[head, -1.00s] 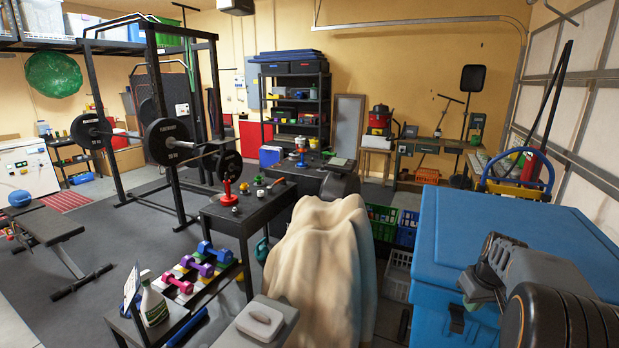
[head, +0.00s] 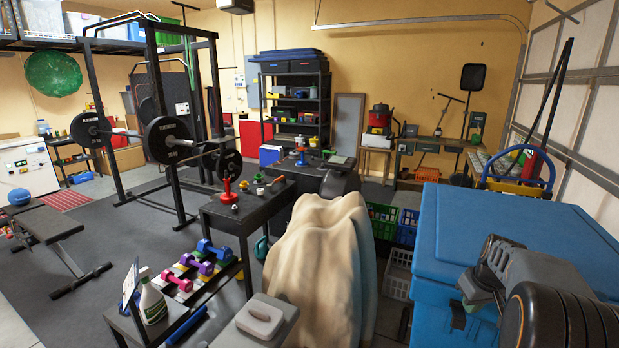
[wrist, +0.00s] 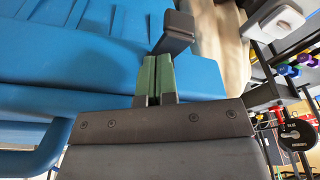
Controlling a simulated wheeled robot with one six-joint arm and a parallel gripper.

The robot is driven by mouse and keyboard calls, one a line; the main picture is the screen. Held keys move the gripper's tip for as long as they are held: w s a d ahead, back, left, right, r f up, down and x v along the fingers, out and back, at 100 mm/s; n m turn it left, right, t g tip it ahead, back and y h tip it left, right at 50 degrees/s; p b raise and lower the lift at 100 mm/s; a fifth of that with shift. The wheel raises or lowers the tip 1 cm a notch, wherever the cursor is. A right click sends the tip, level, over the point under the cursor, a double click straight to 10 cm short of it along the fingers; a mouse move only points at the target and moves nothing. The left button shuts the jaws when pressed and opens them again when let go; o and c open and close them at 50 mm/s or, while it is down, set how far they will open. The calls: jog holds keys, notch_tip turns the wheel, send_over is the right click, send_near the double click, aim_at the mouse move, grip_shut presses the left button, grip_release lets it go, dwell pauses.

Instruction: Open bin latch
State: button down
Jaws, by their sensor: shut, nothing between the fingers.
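The large blue bin (head: 490,225) stands at the right of the head view with its lid down. Its blue surface fills the left of the wrist view (wrist: 70,60). A small dark latch (head: 458,317) shows on the bin's near side, just below my gripper (head: 470,291). In the wrist view, a dark grey bar that appears to be the latch (wrist: 175,35) lies just beyond my fingertips. My green-padded fingers (wrist: 158,76) are shut together with nothing between them. Whether they touch the latch is unclear.
A beige cloth-draped object (head: 320,250) stands left of the bin, with a grey box (head: 260,322) nearer. Crates (head: 400,270) sit behind the bin's left side. Open floor lies farther left.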

jog(key=shift+b+x, duration=0.65)
jog(key=shift+x, duration=0.3)
jog(key=shift+s+r, duration=0.2)
jog(key=w+p+v, duration=0.1)
jog(key=p+v, duration=0.5)
jog(key=v, duration=0.1)
jog(key=shift+w+r, duration=0.25)
jog(key=shift+r, duration=0.2)
jog(key=s+a+r+t, duration=0.1)
jog(key=s+a, duration=0.7)
jog(key=a, duration=0.3)
jog(key=s+a+r, duration=0.1)
jog(key=s+a, duration=0.8)
jog(key=a, duration=0.3)
jog(key=shift+s+r+m+t, duration=0.2)
jog(key=shift+s+m+t, duration=0.05)
jog(key=shift+m+t, duration=0.15)
